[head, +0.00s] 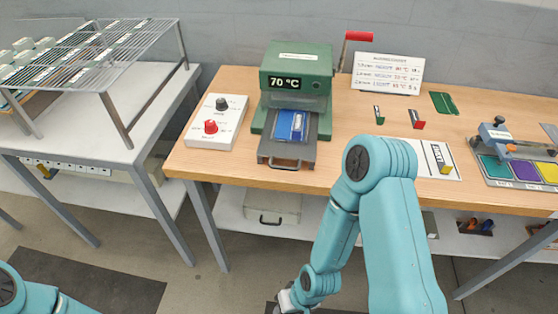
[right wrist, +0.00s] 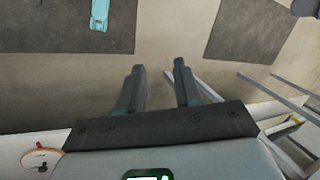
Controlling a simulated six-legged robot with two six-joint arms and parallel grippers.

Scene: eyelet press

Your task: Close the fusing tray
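The fusing tray (head: 268,152) is a dark grey drawer with a front handle, pulled out from the green press (head: 296,62), whose display reads 70 °C. A blue and white piece (head: 290,125) lies on the tray. My right gripper (head: 287,301) is low at the bottom of the head view, in front of and below the table edge, well away from the tray. In the right wrist view my right gripper (right wrist: 160,67) has its fingers apart with nothing between them. Only a teal part of my left arm shows at bottom left; the left gripper is out of view.
The wooden table (head: 235,167) holds a control box (head: 216,122) with black and red knobs left of the press. A red-handled lever (head: 358,37) rises at the press's right. A wire rack (head: 90,55) stands on the left table. Floor before the tray is open.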

